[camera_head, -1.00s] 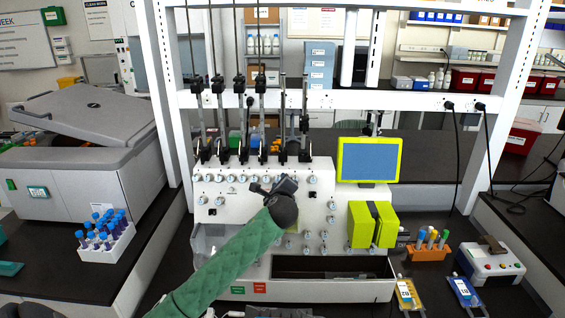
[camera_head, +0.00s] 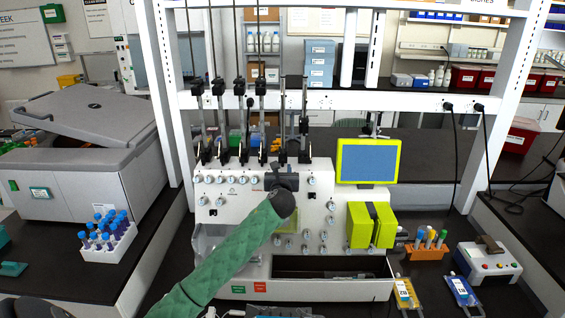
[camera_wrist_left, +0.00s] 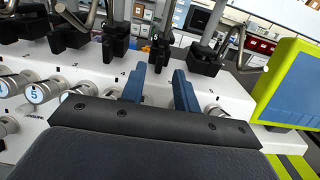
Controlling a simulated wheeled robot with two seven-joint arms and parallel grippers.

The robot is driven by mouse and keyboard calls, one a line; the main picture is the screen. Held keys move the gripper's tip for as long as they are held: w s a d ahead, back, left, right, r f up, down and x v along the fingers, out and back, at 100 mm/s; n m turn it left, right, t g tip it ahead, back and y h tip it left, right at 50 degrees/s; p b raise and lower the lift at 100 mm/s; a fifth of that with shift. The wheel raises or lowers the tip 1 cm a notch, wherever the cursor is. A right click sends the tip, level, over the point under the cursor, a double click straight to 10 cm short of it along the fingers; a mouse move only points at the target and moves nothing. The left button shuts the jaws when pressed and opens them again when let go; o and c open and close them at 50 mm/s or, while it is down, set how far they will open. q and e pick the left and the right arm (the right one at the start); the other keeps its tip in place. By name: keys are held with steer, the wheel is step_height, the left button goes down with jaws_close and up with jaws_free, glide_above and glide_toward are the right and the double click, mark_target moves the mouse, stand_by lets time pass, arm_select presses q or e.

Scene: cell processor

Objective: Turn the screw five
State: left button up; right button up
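The white cell processor (camera_head: 225,215) stands in the middle of the bench with a row of silver knobs along its front. In the left wrist view, a knob labelled 5 (camera_wrist_left: 35,93) is at the left, outside and left of my gripper's fingers. My left gripper (camera_head: 283,168) is in front of the machine's upper front, right of the visible upper-left knobs. In the left wrist view, its two blue fingers (camera_wrist_left: 159,82) stand apart, so it is open. A silver part shows low between them; whether they touch it is unclear. My right gripper is out of view.
Several black clamps (camera_head: 243,152) with rods rise above the knobs. A yellow-framed screen (camera_head: 368,160) and a yellow-green block (camera_head: 362,226) are at the machine's right. A tube rack (camera_head: 108,243) stands left, and an orange rack (camera_head: 425,252) right.

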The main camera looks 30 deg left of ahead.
mark_target(283, 162)
arm_select(q)
steer(key=shift+p+x, duration=0.4)
steer(key=shift+x, duration=0.75)
steer(key=shift+w+a, duration=0.35)
steer(key=shift+w, duration=0.1)
jaws_close()
